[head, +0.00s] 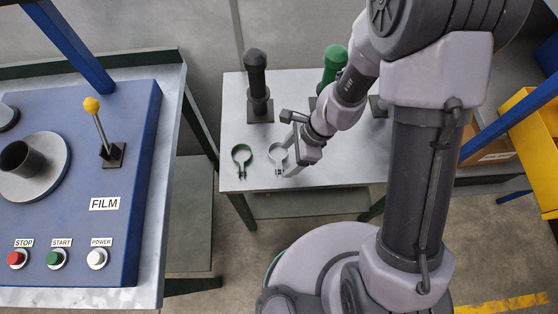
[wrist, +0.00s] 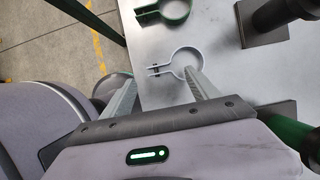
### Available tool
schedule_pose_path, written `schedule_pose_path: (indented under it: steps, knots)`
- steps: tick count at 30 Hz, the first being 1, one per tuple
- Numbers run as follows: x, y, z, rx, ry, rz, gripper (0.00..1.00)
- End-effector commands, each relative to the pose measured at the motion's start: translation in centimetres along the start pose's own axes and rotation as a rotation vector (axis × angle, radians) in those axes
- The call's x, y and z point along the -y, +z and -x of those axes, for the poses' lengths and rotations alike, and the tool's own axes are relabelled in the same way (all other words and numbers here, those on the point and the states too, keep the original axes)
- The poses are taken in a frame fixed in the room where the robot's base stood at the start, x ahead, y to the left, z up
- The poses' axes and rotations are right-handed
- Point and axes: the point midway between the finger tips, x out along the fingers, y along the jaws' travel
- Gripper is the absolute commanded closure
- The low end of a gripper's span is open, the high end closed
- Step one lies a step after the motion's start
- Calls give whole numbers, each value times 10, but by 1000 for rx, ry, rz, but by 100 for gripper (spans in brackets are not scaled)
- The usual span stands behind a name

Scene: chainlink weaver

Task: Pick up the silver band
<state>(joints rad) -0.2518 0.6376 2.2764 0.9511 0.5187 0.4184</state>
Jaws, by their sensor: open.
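The silver band (head: 268,154), a ring clamp with a short tab, lies flat on the grey metal table (head: 340,178), right of a similar green band (head: 235,154). In the wrist view the silver band (wrist: 204,57) is just beyond my gripper (wrist: 160,76), its tab lying ahead of the gap between the fingers. The right fingertip overlaps the ring's near part in the picture; whether it touches cannot be told. My gripper (head: 287,160) is open and empty, close to the band's right side in the head view. The green band (wrist: 176,10) is at the top of the wrist view.
A dark upright tool (head: 257,88) and a green one (head: 333,66) stand on bases at the table's back. A blue console (head: 60,190) with buttons and a yellow-knobbed lever is on the left. A yellow bin (head: 520,130) is at right. The table's front is mostly clear.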

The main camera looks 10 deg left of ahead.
Motion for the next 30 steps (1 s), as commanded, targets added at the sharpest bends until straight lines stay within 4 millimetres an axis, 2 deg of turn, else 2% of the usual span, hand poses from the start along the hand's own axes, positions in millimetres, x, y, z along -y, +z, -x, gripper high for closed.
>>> schedule_pose_path:
  steps: [7, 10, 16, 26, 27, 30]
  knots:
    - [-2, -1, -48, 0, 1, 2, 31]
    - [-2, 0, -55, 0, 0, 0, 31]
    - [-2, 1, -53, 0, -1, 1, 31]
    - [-2, 1, -53, 0, -1, 1, 96]
    - [-2, 1, -52, 0, -1, 1, 98]
    - [-2, 1, -52, 0, -1, 1, 99]
